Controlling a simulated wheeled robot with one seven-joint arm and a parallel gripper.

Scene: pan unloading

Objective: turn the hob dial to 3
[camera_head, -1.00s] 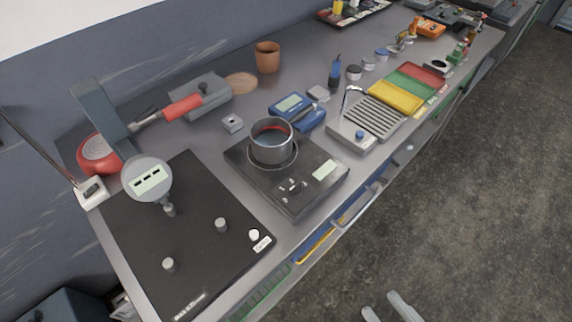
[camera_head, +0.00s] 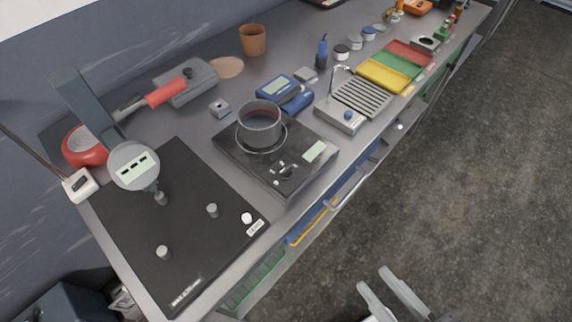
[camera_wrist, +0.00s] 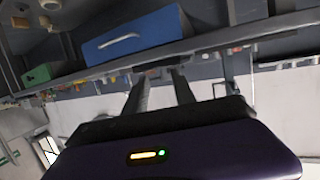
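The black hob (camera_head: 240,158) sits on the grey bench in the middle of the head view. A grey pot (camera_head: 260,122) with dark contents stands on its ring. The hob dial (camera_head: 286,171) is on the front part of its top, beside a pale display (camera_head: 315,151); its setting is too small to read. My gripper (camera_head: 382,289) is at the bottom edge of the head view, over the floor in front of the bench and well apart from the dial. Its two fingers are spread with nothing between them. They also show in the wrist view (camera_wrist: 160,88).
A black plate with pegs and a round readout (camera_head: 135,165) lies left of the hob. A blue device (camera_head: 283,92) stands behind it, and a tap with a drain grate (camera_head: 362,97) to the right. Drawers line the bench front. The floor (camera_head: 480,170) is clear.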

